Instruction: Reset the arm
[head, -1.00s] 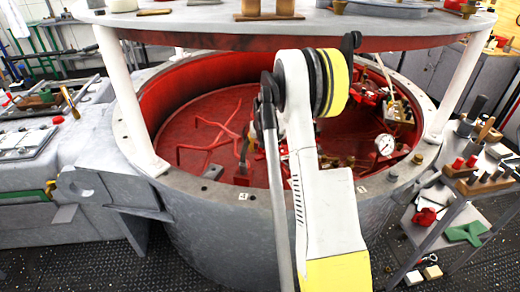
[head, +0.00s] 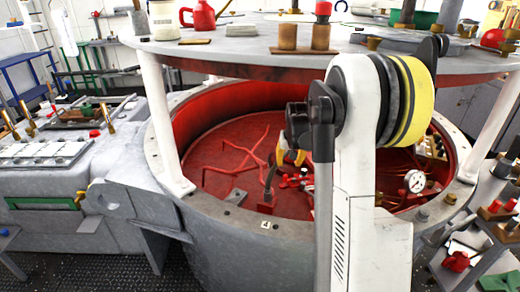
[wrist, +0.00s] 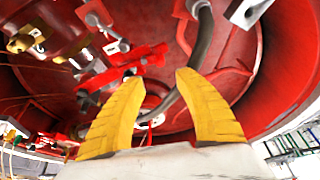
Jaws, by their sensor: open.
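My gripper (wrist: 158,76) shows in the wrist view as two yellow ribbed fingers spread wide apart, with nothing held between them. In the head view my gripper (head: 291,157) is partly visible left of my white arm, inside the round red-lined vat (head: 222,214). My arm's upright link hides part of the vat's middle. In the wrist view the red interior, a dark curved hose and red fittings lie beyond the fingers.
A round grey top (head: 240,46) on white posts stands over the vat and holds a red jug (head: 202,16) and other items. A pressure gauge (head: 415,181) is at the vat's right. Cluttered benches flank both sides.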

